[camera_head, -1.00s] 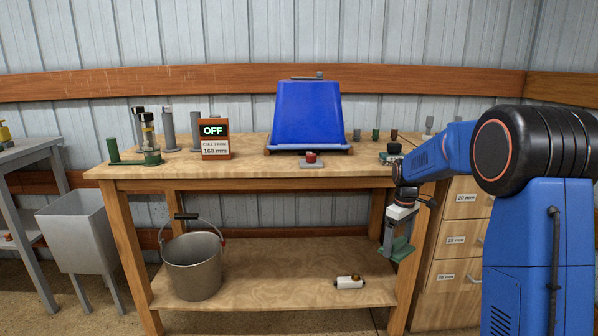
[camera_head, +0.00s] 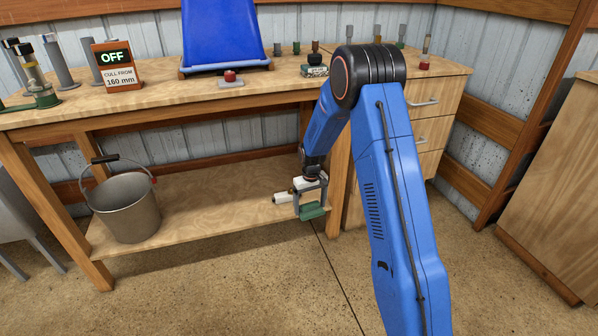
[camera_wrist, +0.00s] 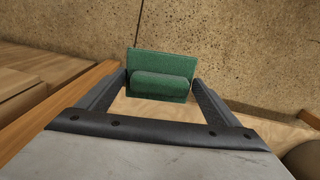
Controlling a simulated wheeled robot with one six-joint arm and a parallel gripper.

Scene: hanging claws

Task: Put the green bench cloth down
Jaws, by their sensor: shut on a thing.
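The green bench cloth (camera_head: 312,211) is held at the lower end of my gripper (camera_head: 310,206), in front of the bench's right end. In the wrist view the folded green cloth (camera_wrist: 160,76) sits between the two dark fingers of my gripper (camera_wrist: 160,84). The fingers are shut on it. It hangs near the height of the lower shelf (camera_head: 190,205), by the shelf's right end. I cannot tell if the cloth touches anything below it.
A white cylindrical thing (camera_head: 283,197) lies on the shelf just left of my gripper. A metal bucket (camera_head: 128,212) stands at the shelf's left. The bench top holds a blue hood (camera_head: 222,35) and a red button (camera_head: 230,76). Drawers (camera_head: 432,100) stand right. The floor (camera_head: 240,285) in front is clear.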

